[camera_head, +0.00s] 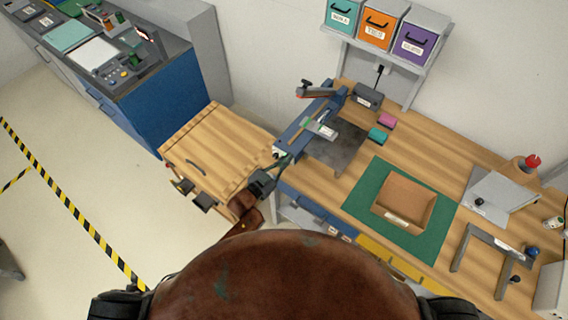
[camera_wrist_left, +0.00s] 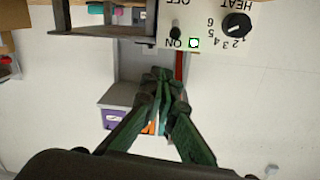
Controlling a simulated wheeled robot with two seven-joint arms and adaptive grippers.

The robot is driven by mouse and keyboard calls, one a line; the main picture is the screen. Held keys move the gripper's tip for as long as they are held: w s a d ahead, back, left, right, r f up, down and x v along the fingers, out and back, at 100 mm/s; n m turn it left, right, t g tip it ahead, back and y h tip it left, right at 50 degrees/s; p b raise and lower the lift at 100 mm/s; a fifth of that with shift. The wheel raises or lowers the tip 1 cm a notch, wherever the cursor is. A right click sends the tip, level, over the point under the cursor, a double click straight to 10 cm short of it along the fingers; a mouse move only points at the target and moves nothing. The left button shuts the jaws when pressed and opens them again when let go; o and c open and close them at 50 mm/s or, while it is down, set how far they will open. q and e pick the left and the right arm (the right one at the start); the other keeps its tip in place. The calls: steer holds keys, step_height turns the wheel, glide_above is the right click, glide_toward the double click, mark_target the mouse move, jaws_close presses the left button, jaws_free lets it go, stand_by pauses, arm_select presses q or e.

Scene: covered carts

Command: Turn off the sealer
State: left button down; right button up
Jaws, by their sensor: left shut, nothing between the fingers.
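The sealer (camera_head: 302,130) is a long blue device with a raised lever arm at the back left of the wooden bench. Its white control panel (camera_wrist_left: 215,20) shows upside down in the left wrist view. It carries a dark toggle switch (camera_wrist_left: 176,32) between the ON and OFF labels, closer to ON, a bright green-edged light (camera_wrist_left: 194,43) and a black HEAT dial (camera_wrist_left: 236,22). My left gripper (camera_head: 281,163) is at the sealer's near end. In the left wrist view its fingers (camera_wrist_left: 161,75) are together and empty, just below the switch, seemingly apart from it. My right gripper is out of view.
A green mat (camera_head: 358,205) with a cardboard box (camera_head: 402,203) lies on the bench, right of the sealer. A wooden-topped cart (camera_head: 215,145) stands left of my left gripper. Coloured bins (camera_head: 377,25) sit on a shelf behind. The floor at left is largely clear.

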arm_select(q)
steer(key=shift+s+a+f, duration=0.1)
steer(key=shift+a+f, duration=0.1)
steer(key=shift+f, duration=0.4)
steer(key=shift+s+a+f, duration=0.1)
steer(key=shift+a+f, duration=0.1)
steer(key=shift+f, duration=0.45)
steer(key=shift+a+f, duration=0.2)
steer(key=shift+f, duration=0.4)
